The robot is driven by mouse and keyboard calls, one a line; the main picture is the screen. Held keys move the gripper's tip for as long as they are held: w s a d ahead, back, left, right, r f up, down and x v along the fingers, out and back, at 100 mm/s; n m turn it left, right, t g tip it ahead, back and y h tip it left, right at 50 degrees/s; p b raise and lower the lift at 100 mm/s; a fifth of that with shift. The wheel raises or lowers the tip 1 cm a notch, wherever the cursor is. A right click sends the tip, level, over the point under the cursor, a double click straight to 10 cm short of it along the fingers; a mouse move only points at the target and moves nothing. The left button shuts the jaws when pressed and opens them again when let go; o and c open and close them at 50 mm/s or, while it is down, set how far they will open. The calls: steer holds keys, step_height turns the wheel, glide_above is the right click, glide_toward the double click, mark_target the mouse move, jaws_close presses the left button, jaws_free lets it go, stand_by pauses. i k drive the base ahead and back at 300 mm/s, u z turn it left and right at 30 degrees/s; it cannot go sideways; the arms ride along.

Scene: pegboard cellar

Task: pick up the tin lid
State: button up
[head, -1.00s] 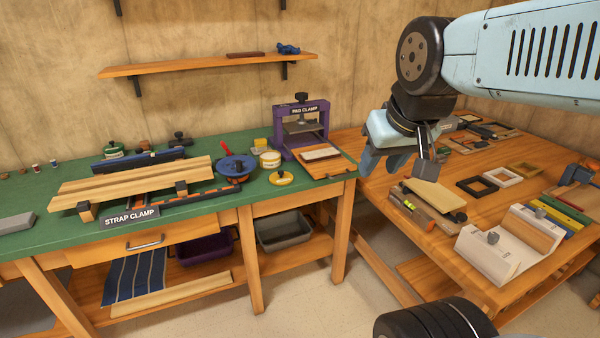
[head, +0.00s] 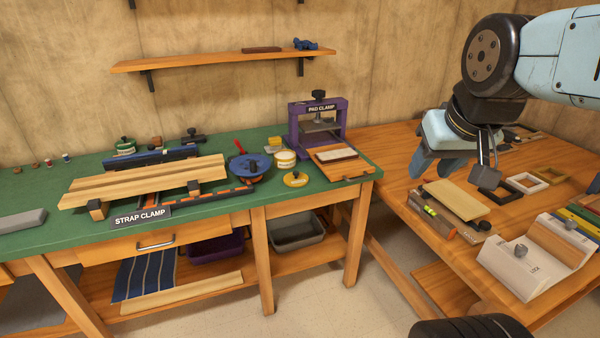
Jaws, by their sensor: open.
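A round yellow lid with a dark knob (head: 295,180), which looks like the tin lid, lies flat near the front edge of the green bench top (head: 310,200). A white and yellow tin (head: 285,159) stands just behind it. Nothing hides the lid.
A blue reel (head: 250,166) sits left of the lid. A purple pad clamp (head: 318,125) stands behind and right of it, with a wooden board (head: 340,169) in front. A strap clamp (head: 150,180) with planks fills the bench's left. Blocks and frames crowd the right table.

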mark_target(295, 179)
steer(key=i, duration=0.95)
steer(key=u, duration=0.05)
